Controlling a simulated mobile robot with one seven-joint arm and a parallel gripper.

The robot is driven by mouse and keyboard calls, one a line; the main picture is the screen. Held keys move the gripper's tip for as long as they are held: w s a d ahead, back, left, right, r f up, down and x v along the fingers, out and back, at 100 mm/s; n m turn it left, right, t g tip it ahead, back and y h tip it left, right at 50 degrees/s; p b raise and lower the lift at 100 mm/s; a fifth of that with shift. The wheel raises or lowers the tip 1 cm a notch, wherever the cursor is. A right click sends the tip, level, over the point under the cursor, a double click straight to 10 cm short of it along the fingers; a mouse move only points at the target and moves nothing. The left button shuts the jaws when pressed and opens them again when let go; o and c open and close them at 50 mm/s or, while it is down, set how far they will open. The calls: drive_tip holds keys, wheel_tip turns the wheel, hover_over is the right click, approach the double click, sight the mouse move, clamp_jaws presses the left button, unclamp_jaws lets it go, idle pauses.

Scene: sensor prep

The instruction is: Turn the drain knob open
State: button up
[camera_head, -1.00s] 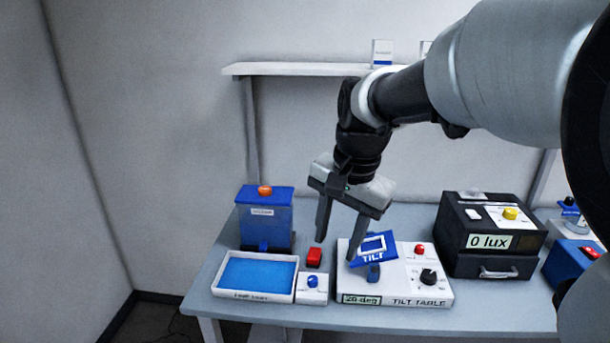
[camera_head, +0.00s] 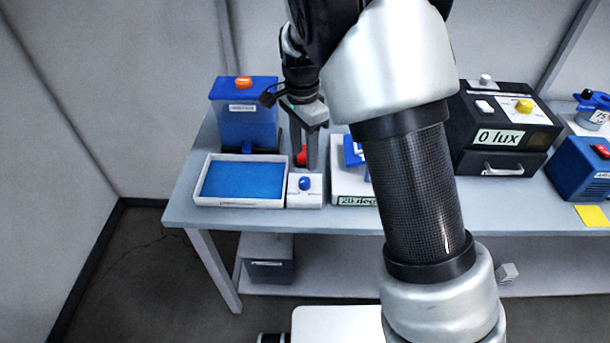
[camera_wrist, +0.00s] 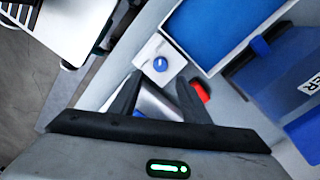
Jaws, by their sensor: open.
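The drain knob is a small blue knob (camera_head: 305,183) on a white block (camera_head: 318,199) at the right end of a white tray of blue liquid (camera_head: 207,200). The knob also shows in the wrist view (camera_wrist: 160,64), beyond my fingertips, with the block around it (camera_wrist: 149,50). My gripper (camera_head: 304,165) is open and points down, just behind and above the knob in the head view. Its fingertips (camera_wrist: 160,80) straddle no object; the knob is apart from them. Which way the knob is turned is too small to tell.
A red object (camera_head: 300,156) stands right behind the block, close to my fingers. A blue container with an orange knob (camera_head: 248,125) is behind the tray. The tilt table (camera_head: 350,190) is close on the right, partly hidden by my arm. A black lux box (camera_head: 500,135) stands farther right.

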sight(305, 180)
wheel_tip(305, 180, down, 9)
drive_tip(key=shift+s+d+r, duration=0.1)
drive_tip(key=shift+r, duration=0.1)
drive_tip(key=c, duration=1)
